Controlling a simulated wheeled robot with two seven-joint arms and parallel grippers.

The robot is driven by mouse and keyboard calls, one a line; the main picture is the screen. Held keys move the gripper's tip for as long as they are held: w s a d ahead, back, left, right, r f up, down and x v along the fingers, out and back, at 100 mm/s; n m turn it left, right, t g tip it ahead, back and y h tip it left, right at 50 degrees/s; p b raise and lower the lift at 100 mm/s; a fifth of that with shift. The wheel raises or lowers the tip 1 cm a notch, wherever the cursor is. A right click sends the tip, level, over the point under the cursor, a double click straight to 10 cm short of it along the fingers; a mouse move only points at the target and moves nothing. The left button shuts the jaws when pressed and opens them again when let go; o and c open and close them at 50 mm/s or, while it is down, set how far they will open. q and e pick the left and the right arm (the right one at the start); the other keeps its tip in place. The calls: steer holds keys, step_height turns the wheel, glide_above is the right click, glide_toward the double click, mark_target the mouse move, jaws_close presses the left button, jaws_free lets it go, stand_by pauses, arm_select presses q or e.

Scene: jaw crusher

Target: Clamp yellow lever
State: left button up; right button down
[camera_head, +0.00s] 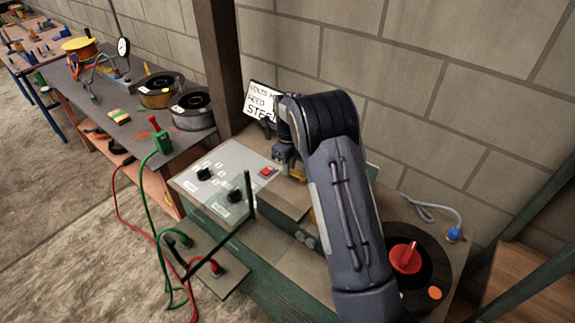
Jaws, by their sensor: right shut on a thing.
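My right arm reaches in from the lower right, across the green machine with the grey control panel (225,172). My right gripper (287,165) is at the panel's back right corner, mostly hidden by its own arm. It is shut on the yellow lever (298,178), of which only a small yellow piece shows beside the fingers. The exact hold on the lever is hidden. My left gripper is not in view.
A red button (267,172) and black knobs (235,195) are on the panel. A red knob (405,257) is on a black dial at right. A handwritten sign (261,102) stands behind. Red and green cables (158,225) hang at left. A workbench (95,105) stands at left.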

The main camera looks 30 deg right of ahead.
steer(key=shift+w+d+m, duration=0.15)
steer(key=shift+d+m, duration=0.05)
steer(key=shift+m, duration=0.3)
steer(key=c, duration=1.3)
jaws_free()
steer(key=shift+r+b, duration=0.35)
steer(key=shift+r, duration=3.6)
steer(key=shift+d, duration=0.1)
